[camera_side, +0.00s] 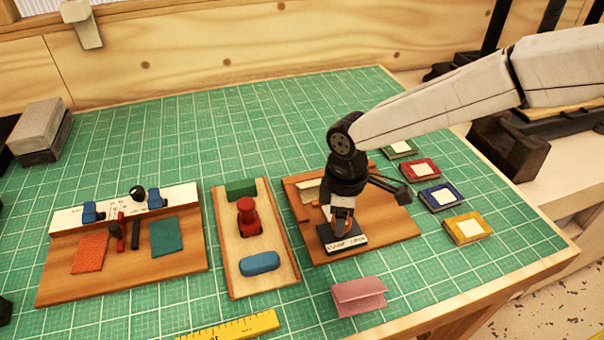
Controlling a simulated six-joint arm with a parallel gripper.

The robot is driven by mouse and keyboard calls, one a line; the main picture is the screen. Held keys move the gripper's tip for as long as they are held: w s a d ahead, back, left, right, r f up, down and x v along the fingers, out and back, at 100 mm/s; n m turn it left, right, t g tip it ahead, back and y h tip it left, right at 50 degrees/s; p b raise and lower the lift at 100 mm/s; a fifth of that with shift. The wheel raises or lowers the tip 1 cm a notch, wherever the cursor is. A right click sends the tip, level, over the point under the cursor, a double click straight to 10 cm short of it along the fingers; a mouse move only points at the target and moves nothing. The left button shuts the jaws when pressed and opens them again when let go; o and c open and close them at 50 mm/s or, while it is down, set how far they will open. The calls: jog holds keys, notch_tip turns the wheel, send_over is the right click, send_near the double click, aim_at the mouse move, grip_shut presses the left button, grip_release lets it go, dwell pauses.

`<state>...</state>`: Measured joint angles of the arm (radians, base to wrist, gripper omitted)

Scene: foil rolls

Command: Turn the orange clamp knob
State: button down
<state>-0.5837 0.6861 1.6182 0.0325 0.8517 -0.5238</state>
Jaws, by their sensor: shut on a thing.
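My gripper (342,222) points down over the right wooden board (393,225), just above a dark block with a white lettered label (347,244). Its jaws are shut on the orange clamp knob (327,211). Only small orange patches of the knob show beside and between the fingers; the rest is hidden by my gripper. I cannot tell which way the knob is turned.
Left of the board is a tray (272,219) with a red stamp-like piece (248,216) and a blue block (260,263). A pink block (358,296) lies in front. Another board (120,277) is far left.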

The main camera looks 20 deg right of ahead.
jog(key=m, duration=0.4)
jog(key=shift+r+m, duration=0.1)
jog(key=shift+m, duration=0.2)
jog(key=m, duration=0.3)
jog(key=shift+m, duration=0.4)
jog(key=m, duration=0.3)
jog(key=shift+d+m+t, duration=0.1)
jog(key=shift+m+t, duration=0.2)
jog(key=shift+m, duration=1.7)
jog(key=shift+c, duration=0.7)
grip_release()
